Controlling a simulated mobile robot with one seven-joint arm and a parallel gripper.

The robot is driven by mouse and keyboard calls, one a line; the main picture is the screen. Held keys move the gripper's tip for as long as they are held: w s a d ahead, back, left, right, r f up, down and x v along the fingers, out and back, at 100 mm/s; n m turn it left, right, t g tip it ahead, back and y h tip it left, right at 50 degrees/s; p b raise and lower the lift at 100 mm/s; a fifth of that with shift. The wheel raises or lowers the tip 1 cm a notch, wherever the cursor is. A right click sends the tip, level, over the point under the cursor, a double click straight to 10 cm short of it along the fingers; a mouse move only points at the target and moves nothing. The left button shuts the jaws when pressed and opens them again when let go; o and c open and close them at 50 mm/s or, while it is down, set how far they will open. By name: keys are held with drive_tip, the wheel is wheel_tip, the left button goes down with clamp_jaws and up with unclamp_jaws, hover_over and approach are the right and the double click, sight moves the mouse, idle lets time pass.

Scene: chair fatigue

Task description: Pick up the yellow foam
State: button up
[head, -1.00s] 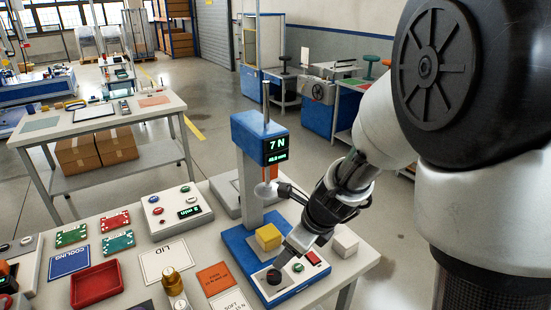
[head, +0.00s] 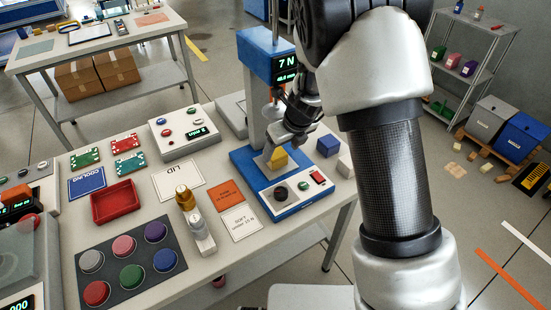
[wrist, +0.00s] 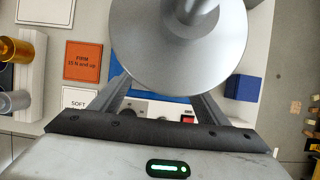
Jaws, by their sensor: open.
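The yellow foam (head: 280,157) is a small block on the blue base of the press tester (head: 254,180), under its round plate. My gripper (head: 274,160) is open and low at the foam, with a grey finger along the foam's left side. The far finger is hard to make out, so I cannot tell whether it touches. In the wrist view, the grey round press plate (wrist: 180,45) fills the upper middle, between the camera and the fingertips. It hides the foam there. My gripper's fingers (wrist: 161,100) show spread apart below the plate.
A blue block (head: 328,146) and a white block (head: 346,166) stand right of the tester. The tester's column and head (head: 266,58) rise close behind my gripper. Orange FIRM (head: 232,195) and white SOFT (head: 241,223) cards lie to the left.

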sight(278, 155)
drive_tip(key=x, duration=0.5)
drive_tip(key=shift+w+a+b, duration=0.15)
drive_tip(key=shift+w+b, duration=0.1)
drive_tip(key=shift+b, duration=0.15)
drive_tip(key=shift+c, duration=0.2)
drive_tip(key=c, duration=1.1)
